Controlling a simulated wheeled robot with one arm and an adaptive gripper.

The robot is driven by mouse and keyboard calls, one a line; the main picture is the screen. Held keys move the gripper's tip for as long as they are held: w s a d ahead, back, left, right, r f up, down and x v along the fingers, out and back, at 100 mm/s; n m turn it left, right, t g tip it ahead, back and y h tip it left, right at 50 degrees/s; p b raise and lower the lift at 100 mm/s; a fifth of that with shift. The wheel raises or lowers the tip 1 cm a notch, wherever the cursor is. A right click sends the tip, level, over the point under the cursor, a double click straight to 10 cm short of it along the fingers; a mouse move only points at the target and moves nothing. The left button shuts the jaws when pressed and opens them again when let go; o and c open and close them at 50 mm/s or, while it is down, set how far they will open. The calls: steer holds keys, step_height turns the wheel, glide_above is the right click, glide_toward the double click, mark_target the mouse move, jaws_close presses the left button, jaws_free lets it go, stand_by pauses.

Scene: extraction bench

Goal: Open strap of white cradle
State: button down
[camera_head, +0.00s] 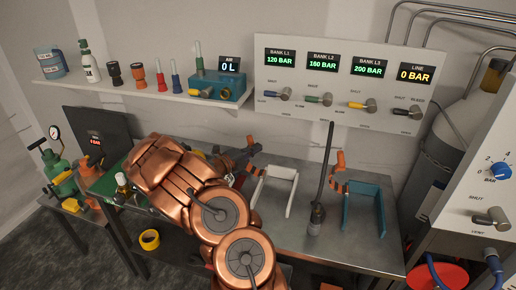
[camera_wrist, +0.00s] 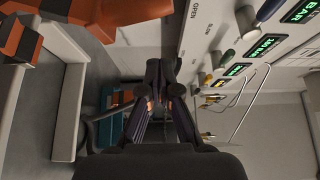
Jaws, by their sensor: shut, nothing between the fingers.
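The white cradle (camera_head: 291,193) stands on the metal bench in the head view. In the wrist view its white frame (camera_wrist: 68,110) fills the left side. Its orange and dark strap (camera_head: 257,170) is at the cradle's left end, with an orange piece (camera_head: 250,142) sticking up behind. In the wrist view the orange strap parts (camera_wrist: 122,12) are large at the upper left. My gripper (camera_head: 249,154) is beside the strap at the cradle's left end. In the wrist view my gripper (camera_wrist: 162,68) is shut and empty, right of the strap. Whether it touches the strap is unclear.
A blue cradle (camera_head: 349,213) with an orange strap (camera_head: 338,162) stands to the right. A dark upright lever (camera_head: 328,160) stands between the cradles. A shelf (camera_head: 130,92) holds bottles and tools.

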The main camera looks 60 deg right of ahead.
steer(key=b+v, duration=0.2)
steer(key=v, duration=0.5)
steer(key=shift+s+f, duration=0.15)
steer(key=shift+f, duration=0.25)
steer(key=shift+a, duration=0.1)
steer(key=s+a+r+m+g+y, duration=0.1)
steer(key=s+a+r+m+y, duration=0.25)
steer(key=s+a+m, duration=0.45)
steer(key=s+a+r+m+g+y, duration=0.1)
steer(key=s+a+r+m+y, duration=0.25)
steer(key=a+m, duration=0.45)
steer(key=s+a+m+t+y, duration=0.3)
steer(key=a+m, duration=0.5)
steer(key=a, duration=0.8)
steer(key=s+a+f+m+t+y, duration=0.1)
steer(key=s+a+m+t+y, duration=0.2)
steer(key=a, duration=1.3)
steer(key=s+m+y, duration=0.2)
steer(key=m+y, duration=0.2)
steer(key=m, duration=0.1)
steer(key=shift+f+m, duration=0.3)
steer(key=shift+f, duration=0.05)
